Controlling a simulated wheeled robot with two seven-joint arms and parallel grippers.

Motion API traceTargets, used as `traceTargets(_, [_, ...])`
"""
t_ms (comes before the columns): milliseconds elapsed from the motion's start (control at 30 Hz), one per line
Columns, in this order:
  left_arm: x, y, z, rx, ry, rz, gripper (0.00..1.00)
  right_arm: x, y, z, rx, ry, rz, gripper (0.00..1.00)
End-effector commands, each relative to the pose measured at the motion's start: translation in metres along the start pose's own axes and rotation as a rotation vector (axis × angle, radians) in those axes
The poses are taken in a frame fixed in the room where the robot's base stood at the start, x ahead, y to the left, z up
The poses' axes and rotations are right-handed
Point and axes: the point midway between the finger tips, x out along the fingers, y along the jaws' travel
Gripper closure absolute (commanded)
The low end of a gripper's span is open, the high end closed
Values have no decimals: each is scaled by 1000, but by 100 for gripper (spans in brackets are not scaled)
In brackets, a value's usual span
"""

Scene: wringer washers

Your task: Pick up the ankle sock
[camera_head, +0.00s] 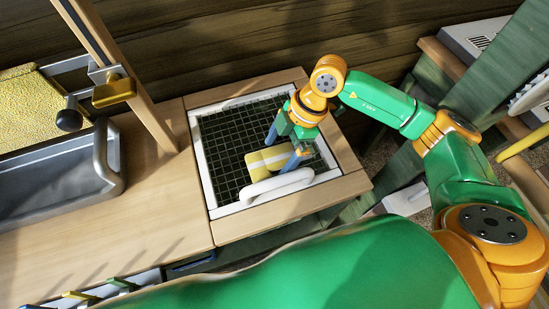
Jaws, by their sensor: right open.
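The ankle sock (266,160) looks yellow with a pale stripe across it. It lies in a white-rimmed wire-mesh basket (204,170), near the front right part of the mesh. My right gripper (283,147) reaches down over the basket from the right. Its two blue fingers are spread apart, one toward the back and one at the sock's right end. Whether a finger touches the sock I cannot tell. The gripper holds nothing that I can see. My left gripper is out of view.
The basket's white front handle (276,187) arches close in front of the sock. A wooden counter (165,215) surrounds the basket. A grey metal basin (108,160) and a slanted wooden post (146,115) stand to the left. The mesh left of the sock is clear.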

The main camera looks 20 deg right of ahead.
Motion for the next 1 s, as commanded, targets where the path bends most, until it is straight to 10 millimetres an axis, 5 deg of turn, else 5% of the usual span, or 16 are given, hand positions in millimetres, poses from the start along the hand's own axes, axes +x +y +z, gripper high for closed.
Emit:
traceTargets(267, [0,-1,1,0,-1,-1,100,2,0,1,0,1,1,0])
traceTargets(600, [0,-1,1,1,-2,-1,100,1,0,1,-1,2,1,83])
traceTargets(833, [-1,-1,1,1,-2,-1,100,-4,1,-2,-2,2,3,83])
traceTargets(1000, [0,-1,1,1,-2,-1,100,-43,2,-18,-5,3,8,83])
